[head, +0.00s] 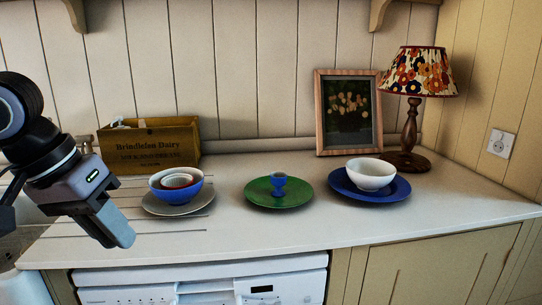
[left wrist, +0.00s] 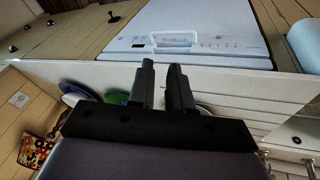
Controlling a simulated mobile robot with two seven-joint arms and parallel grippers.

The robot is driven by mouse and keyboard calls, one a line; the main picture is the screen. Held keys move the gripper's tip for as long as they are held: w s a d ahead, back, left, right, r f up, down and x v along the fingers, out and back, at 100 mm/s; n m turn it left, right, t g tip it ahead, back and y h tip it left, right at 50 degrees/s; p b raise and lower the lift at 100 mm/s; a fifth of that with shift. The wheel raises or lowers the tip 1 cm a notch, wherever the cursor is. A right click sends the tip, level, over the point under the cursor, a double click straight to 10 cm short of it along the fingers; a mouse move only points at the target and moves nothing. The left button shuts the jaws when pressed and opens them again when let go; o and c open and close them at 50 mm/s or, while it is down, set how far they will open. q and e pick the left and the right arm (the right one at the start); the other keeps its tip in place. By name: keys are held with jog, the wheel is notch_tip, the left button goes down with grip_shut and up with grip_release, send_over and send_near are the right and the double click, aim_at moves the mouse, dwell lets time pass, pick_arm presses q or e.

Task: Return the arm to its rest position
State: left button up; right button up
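My left gripper (head: 118,230) hangs at the left of the head view, in front of and above the counter's left part, pointing down and to the right. It holds nothing. In the left wrist view its two dark fingers (left wrist: 164,84) stand a little apart with an empty gap between them. The gripper is apart from the dishes, left of and nearer than the stacked bowls. My right gripper is in neither view.
On the counter (head: 300,232) stand a blue bowl (head: 176,194) on a grey plate (head: 150,205), a green plate (head: 262,195) with a blue egg cup (head: 279,184), a white bowl (head: 371,175) on a blue plate (head: 392,193), a crate (head: 158,146), a frame (head: 319,112) and a lamp (head: 410,128).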

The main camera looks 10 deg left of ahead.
pick_arm(q)
jog(key=d+n+g+h+p, duration=0.2)
jog(key=d+n+h+p, duration=0.1)
jog(key=d+n+h, duration=1.55)
jog(key=w+a+f+m+t+y+p, duration=0.15)
jog(key=a+f+m+t+y, duration=0.25)
jog(key=f+m+t+y, duration=0.85)
jog(key=w+a+f+m+t+y+p, duration=0.2)
jog(key=a+f+m+t, duration=0.45)
jog(key=m, duration=1.25)
jog(key=s+f+n+g+y, duration=0.2)
jog(key=s+f+n+g, duration=0.3)
jog(key=f, duration=0.4)
jog(key=s+a+f+n+g+y, duration=0.1)
jog(key=s+f+n+g+y, duration=0.1)
jog(key=s+f+n+g, duration=0.2)
jog(key=s+f+n, duration=0.2)
jog(key=s+f, duration=0.1)
jog(key=f, duration=0.1)
jog(key=shift+s+f+g+y, duration=0.25)
jog(key=shift+f+g+y, duration=0.1)
jog(key=shift+g+y, duration=0.05)
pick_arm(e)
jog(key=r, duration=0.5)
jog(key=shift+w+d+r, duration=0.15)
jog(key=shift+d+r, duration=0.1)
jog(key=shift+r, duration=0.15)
